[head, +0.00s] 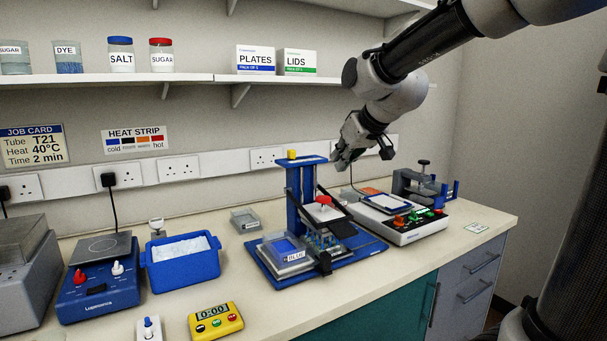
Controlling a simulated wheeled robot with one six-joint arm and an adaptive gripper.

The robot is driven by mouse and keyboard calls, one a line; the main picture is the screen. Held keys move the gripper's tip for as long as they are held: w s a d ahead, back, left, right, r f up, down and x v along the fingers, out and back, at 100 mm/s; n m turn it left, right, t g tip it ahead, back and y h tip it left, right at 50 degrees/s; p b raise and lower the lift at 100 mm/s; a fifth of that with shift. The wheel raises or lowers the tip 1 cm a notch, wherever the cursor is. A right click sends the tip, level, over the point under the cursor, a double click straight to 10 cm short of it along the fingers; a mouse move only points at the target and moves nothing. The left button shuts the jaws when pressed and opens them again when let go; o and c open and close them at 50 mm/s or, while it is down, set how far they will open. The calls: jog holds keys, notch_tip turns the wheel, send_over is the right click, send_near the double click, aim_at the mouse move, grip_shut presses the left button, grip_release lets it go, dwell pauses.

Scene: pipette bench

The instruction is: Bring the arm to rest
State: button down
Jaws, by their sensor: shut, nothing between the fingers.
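My gripper (343,159) hangs at the end of my arm, which reaches in from the upper right. It is shut with nothing held. It shows in front of the back wall, above and to the right of the blue pipette stand (295,200). The stand's blue top with a yellow knob (292,154) lies just left of the fingertips in the picture. I cannot tell the exact gap in depth.
A white device with coloured buttons (405,226) stands right of the stand. A blue tub (182,270), a blue hotplate (97,290) and a yellow timer (215,321) are at left. The shelf (200,77) holds jars and boxes. Bare counter (480,213) shows at the right end.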

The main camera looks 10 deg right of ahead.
jog(key=s+d+f+m+g+h, duration=0.1)
jog(key=s+d+f, duration=0.2)
jog(key=s, duration=0.6)
jog(key=s+d+f+m+g+h, duration=0.1)
jog(key=s+d+f+g, duration=0.1)
jog(key=s, duration=0.8)
jog(key=s+d+f+m+g, duration=0.1)
jog(key=s+d+f, duration=0.2)
jog(key=s+d, duration=0.3)
jog(key=s, duration=0.3)
jog(key=shift+s+d+f+m+h, duration=0.15)
jog(key=shift+d+f+m+h, duration=0.15)
jog(key=shift+d+f+h, duration=0.1)
